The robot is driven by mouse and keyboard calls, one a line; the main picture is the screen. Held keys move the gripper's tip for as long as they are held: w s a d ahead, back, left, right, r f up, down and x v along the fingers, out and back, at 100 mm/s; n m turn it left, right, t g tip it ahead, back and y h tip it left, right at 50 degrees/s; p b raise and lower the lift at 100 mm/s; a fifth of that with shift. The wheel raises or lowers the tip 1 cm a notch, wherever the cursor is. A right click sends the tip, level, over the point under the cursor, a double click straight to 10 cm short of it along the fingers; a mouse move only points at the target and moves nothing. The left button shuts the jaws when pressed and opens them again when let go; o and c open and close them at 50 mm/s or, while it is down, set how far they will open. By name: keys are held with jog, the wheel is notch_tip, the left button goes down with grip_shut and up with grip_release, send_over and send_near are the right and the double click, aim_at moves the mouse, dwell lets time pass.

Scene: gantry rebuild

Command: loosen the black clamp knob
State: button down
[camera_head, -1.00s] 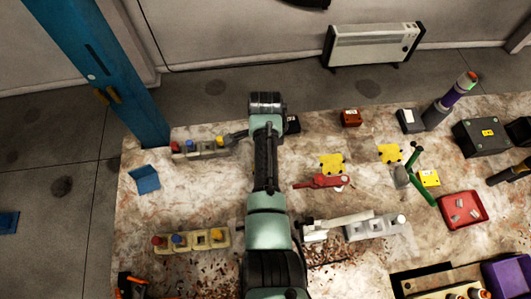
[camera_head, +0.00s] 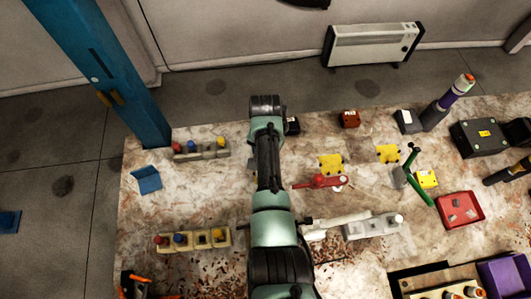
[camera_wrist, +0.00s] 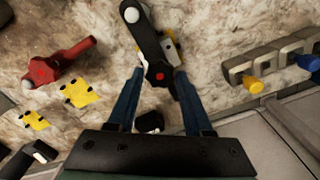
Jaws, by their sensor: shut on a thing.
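In the wrist view the black clamp knob (camera_wrist: 158,66), with a red centre, sits between the tips of my gripper's two blue fingers (camera_wrist: 159,74). My gripper is shut on the knob, one finger on each side. A black bar (camera_wrist: 148,35) runs from the knob up to a round white end. A pale and yellow part shows partly beneath it. In the head view my own arm covers the knob and my gripper, so neither can be made out there.
A block with coloured buttons (camera_head: 200,149) stands left of my arm; its yellow button shows at the wrist view's right. A red tool (camera_head: 319,182) and yellow pieces (camera_head: 331,164) lie to the right. A small black box (camera_head: 293,125) stands beside my arm.

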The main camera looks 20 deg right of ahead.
jog(key=n, duration=0.6)
jog(key=shift+s+f, duration=0.1)
jog(key=shift+s, duration=0.05)
jog(key=n, duration=0.6)
jog(key=shift+n+p, duration=0.35)
jog(key=shift+n, duration=0.05)
jog(key=n, duration=0.5)
jog(key=shift+s+f, duration=0.1)
jog(key=n, duration=0.6)
jog(key=shift+n, duration=0.4)
jog(key=shift+c, duration=2.4)
grip_release()
